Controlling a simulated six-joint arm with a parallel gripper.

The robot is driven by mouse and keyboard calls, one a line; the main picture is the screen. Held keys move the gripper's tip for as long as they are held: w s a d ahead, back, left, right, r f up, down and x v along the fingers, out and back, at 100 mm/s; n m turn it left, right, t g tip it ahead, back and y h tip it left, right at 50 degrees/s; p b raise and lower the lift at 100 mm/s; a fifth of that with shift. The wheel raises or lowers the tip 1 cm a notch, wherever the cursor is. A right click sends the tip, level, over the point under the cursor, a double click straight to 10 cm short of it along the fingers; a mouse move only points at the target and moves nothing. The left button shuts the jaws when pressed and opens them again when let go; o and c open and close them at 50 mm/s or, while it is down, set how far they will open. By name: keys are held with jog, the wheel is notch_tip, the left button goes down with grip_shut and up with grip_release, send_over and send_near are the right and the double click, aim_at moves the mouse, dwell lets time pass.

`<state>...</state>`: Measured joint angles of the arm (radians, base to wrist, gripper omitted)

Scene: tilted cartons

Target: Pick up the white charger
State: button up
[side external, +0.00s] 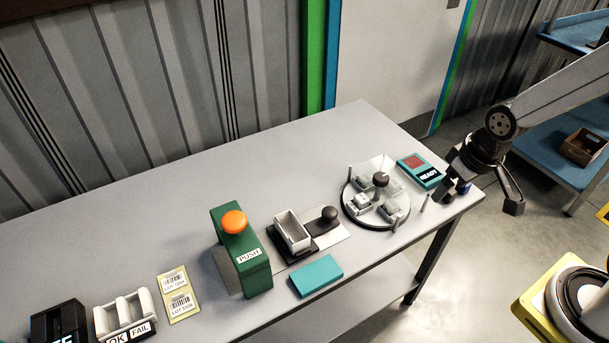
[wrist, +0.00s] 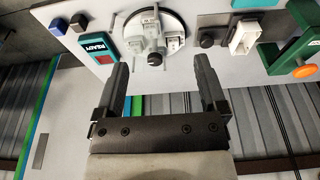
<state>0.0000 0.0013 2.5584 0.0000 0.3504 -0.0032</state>
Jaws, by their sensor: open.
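A round clear-topped turntable (side external: 352,212) near the right end of the table holds several small white and grey blocks around a dark central knob (side external: 380,179). The whitest block (side external: 361,202), on the near left of the disc, looks most like the white charger; it also shows in the wrist view (wrist: 173,44). I cannot tell for certain which block is the charger. My gripper (side external: 482,197) is open and empty, at the table's right end, to the right of the turntable. In the wrist view its two fingers (wrist: 161,66) are spread, with the turntable beyond them.
A teal READY box (side external: 420,170) stands beside the turntable. Thin upright posts surround the disc. Left along the table are an open white holder (side external: 292,232), a teal block (side external: 317,275), a green PUSH station (side external: 243,262), label cards (side external: 177,297) and an OK/FAIL bin (side external: 125,312). The back of the table is clear.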

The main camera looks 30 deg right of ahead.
jog(key=w+f+n+g, duration=0.1)
jog(key=w+f+n, duration=0.3)
jog(key=w+n, duration=0.6)
jog(key=n+g, duration=0.2)
jog(key=n, duration=0.5)
send_over(362, 197)
jog(key=f, duration=0.8)
jog(key=shift+s+d+f, duration=0.15)
jog(key=shift+d+f, duration=0.05)
jog(key=shift+f, duration=0.15)
jog(key=shift+w+f+n, duration=0.25)
jog(key=shift+f+n, duration=0.15)
jog(key=shift+n, duration=0.1)
jog(key=shift+f, duration=1.3)
jog(key=shift+f, duration=0.1)
jog(key=shift+s+a+f, duration=0.1)
jog(key=shift+a+f, duration=0.05)
jog(key=shift+f, duration=2.35)
grip_shut()
